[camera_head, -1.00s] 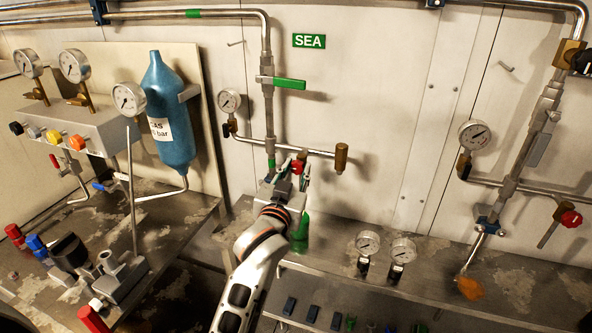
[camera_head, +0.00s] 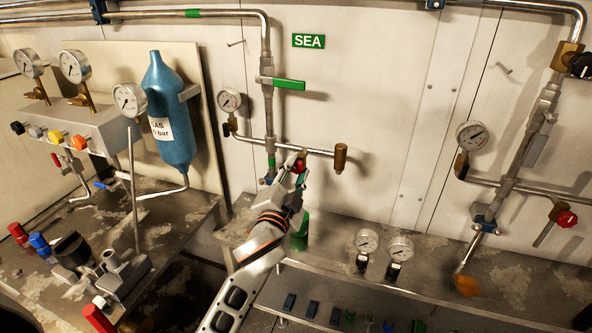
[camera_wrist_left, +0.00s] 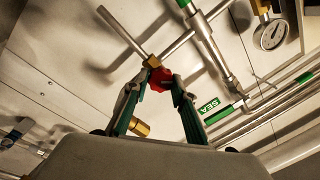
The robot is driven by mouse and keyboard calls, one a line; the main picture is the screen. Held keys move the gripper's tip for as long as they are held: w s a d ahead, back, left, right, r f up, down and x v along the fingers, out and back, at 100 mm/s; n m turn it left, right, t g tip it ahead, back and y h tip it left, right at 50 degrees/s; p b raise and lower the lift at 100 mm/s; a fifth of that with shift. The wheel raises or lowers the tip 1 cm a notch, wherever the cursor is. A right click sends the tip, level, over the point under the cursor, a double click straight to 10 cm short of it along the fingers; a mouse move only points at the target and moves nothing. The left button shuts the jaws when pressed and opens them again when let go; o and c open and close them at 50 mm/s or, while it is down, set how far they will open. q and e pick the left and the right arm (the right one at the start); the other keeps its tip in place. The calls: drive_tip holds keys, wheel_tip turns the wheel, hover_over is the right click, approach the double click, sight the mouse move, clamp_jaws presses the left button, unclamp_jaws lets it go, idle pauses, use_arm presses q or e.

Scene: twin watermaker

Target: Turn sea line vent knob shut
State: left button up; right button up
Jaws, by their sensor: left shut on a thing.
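The red vent knob (camera_head: 301,166) is on the sea line's horizontal pipe, below the green SEA sign (camera_head: 308,41); my gripper partly hides it in the head view. My left gripper (camera_head: 298,173) reaches up to it from below. In the left wrist view, the green-padded fingers of my left gripper (camera_wrist_left: 157,87) are closed on the red knob (camera_wrist_left: 160,79), one on each side. The knob sits on a small brass fitting (camera_wrist_left: 152,62) on the pipe. My right gripper is not in view.
A green-handled lever (camera_head: 288,84) is above on the vertical pipe. A gauge (camera_head: 229,100) is left of the knob and a brass cylinder (camera_head: 340,157) is right of it. A green bottle-like object (camera_head: 300,232) stands below, close to my gripper.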

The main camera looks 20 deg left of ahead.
use_arm(q)
drive_tip(key=m, duration=0.5)
drive_tip(key=shift+a+h, duration=0.1)
drive_tip(key=shift+h, duration=0.2)
drive_tip(key=shift+r+m+h, duration=0.1)
drive_tip(key=shift+m+h, duration=0.2)
drive_tip(key=shift+m, duration=2.2)
drive_tip(key=shift+w+a, duration=0.1)
drive_tip(key=o, duration=1.1)
drive_tip(key=shift+s+f, duration=0.25)
drive_tip(key=shift+s, duration=0.05)
drive_tip(key=s, duration=0.7)
drive_tip(key=s+f, duration=0.1)
drive_tip(key=s, duration=0.3)
drive_tip(key=shift+s+a, duration=0.15)
drive_tip(key=shift+s, duration=0.05)
